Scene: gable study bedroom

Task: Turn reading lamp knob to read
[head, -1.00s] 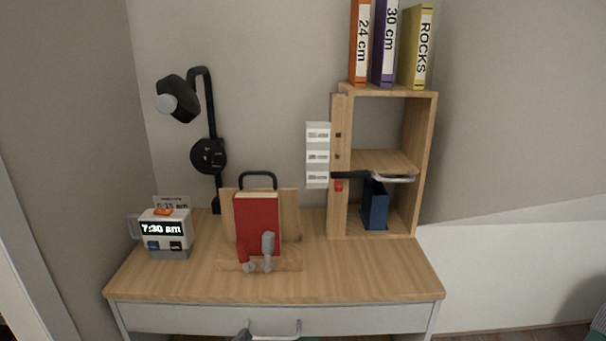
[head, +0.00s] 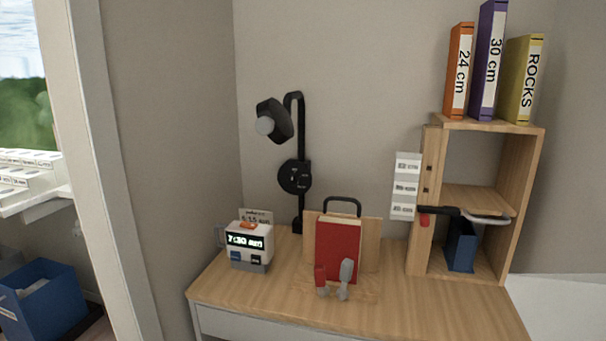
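The black reading lamp (head: 275,122) stands at the back left of the desk against the wall, its head bent over to the left on a curved arm. Its round black knob (head: 294,177) sits on the lamp's post below the head and carries small pale marks. The marks are too small to read, so the knob's setting cannot be told. Neither of my grippers shows in the head view.
The desk (head: 400,318) holds a clock (head: 249,243) showing 7:30 am and a red book (head: 338,250) on a wooden stand. A wooden shelf (head: 427,200) with binders on top stands at the right. A blue bin (head: 45,305) is at lower left.

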